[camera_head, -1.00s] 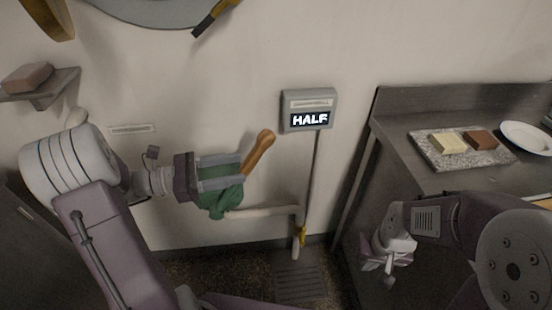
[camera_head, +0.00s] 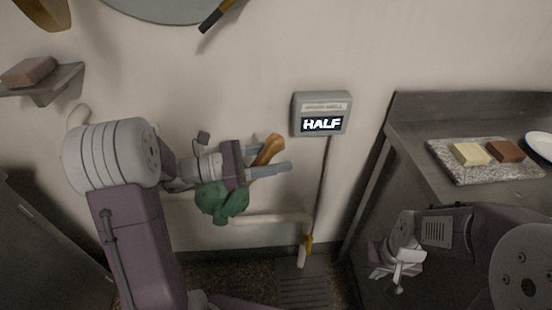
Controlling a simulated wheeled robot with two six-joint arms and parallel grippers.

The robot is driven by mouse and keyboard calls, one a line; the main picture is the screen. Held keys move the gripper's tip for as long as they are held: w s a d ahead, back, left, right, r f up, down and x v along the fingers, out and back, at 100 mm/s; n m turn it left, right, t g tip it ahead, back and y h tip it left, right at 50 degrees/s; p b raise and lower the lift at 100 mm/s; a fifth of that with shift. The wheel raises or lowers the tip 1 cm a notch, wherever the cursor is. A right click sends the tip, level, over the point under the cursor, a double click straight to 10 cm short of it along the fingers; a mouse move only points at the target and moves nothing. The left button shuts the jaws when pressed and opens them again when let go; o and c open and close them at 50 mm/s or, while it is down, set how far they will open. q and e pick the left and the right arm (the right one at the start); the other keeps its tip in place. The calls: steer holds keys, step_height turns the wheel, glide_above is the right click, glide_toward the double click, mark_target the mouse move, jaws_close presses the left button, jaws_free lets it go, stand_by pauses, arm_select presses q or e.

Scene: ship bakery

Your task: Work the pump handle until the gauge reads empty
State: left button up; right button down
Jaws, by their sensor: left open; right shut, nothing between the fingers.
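The pump is a green body (camera_head: 218,200) on the wall with a wooden handle (camera_head: 270,146) slanting up to the right. My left gripper (camera_head: 288,168) is open, its two fingers pointing right at the handle. The handle shows behind and between the fingers; I cannot tell if they touch it. The gauge (camera_head: 321,115) on the wall reads HALF. My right gripper (camera_head: 398,272) is shut and empty, low in front of the counter.
A pipe (camera_head: 268,219) runs right from the pump to a yellow fitting (camera_head: 307,243) above a floor grate (camera_head: 302,286). At right a metal counter (camera_head: 420,112) holds a stone slab (camera_head: 478,176) with two blocks. A shelf (camera_head: 40,88) with a brown block juts out at left.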

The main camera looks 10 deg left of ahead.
arm_select(q)
jaws_close()
stand_by(1.4)
